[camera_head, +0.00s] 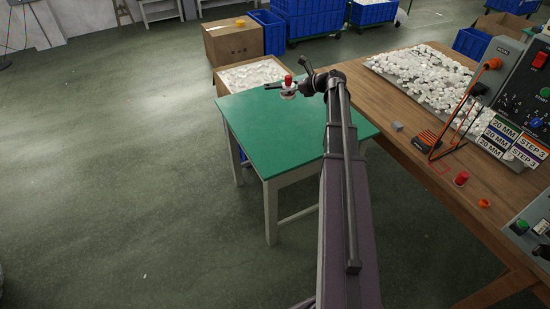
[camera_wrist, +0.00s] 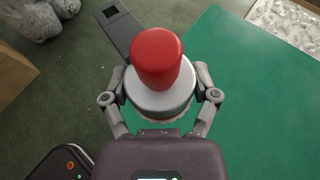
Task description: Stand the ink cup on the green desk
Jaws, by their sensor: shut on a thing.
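The ink cup has a red knob and a pale round body. In the head view the ink cup (camera_head: 288,82) shows against the far part of the green desk (camera_head: 270,135). In the wrist view the ink cup (camera_wrist: 157,70) is upright between the fingers, with the green desk (camera_wrist: 240,90) to its right and floor to its left. My gripper (camera_head: 290,90) is shut on the cup's pale body; the fingers also show in the wrist view (camera_wrist: 160,98). A dark flat bar (camera_wrist: 118,30) reaches out past the cup. I cannot tell whether the cup's underside touches the desk.
The desk top is otherwise clear. A wooden bench (camera_head: 405,120) at the right holds white parts, a small grey block (camera_head: 397,127), a red item (camera_head: 461,179) and control boxes. An open box of white parts (camera_head: 250,75) and a cardboard box (camera_head: 233,42) stand behind the desk.

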